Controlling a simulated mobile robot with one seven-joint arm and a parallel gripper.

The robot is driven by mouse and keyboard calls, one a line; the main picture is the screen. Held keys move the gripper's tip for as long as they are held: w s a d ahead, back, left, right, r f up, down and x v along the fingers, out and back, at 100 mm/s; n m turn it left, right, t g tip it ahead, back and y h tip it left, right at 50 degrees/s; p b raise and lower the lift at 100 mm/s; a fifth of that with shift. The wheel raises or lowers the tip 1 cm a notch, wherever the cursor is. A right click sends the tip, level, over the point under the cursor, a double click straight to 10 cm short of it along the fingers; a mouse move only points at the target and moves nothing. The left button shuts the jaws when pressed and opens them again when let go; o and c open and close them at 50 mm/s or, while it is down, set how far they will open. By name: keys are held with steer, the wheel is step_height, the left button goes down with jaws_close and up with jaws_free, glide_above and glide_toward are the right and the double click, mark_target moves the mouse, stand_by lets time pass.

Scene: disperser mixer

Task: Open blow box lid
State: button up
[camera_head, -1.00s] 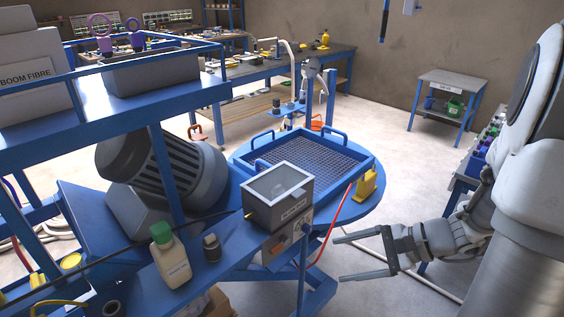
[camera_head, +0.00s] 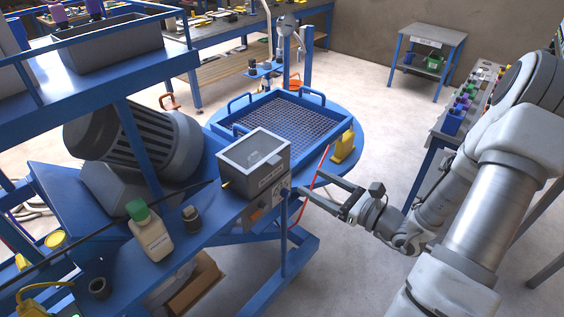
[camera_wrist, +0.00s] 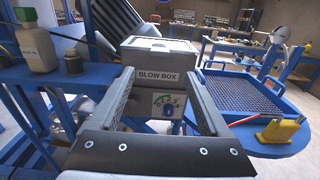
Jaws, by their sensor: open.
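The blow box (camera_head: 258,184) is a grey box with a pale framed lid (camera_head: 256,148), which is shut. It stands on the blue frame left of my gripper in the head view. In the wrist view the blow box (camera_wrist: 160,76) faces me with its label, and its lid (camera_wrist: 160,46) is seen at a low angle. A panel with a dial shows below the label. My gripper (camera_head: 310,186) is open and empty, just right of the box front. In the wrist view the two fingers of my gripper (camera_wrist: 162,98) point at the box front, below the lid.
A blue tray with a mesh (camera_head: 318,117) stands behind the box, with a yellow object (camera_head: 343,146) at its right. A green-capped bottle (camera_head: 151,233) and a small dark jar (camera_head: 193,219) stand left of the box. A large grey motor (camera_head: 140,132) is farther left.

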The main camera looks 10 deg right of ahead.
mark_target(278, 162)
steer(key=p+x, duration=0.1)
steer(key=x, duration=1)
jaws_close()
stand_by(1.1)
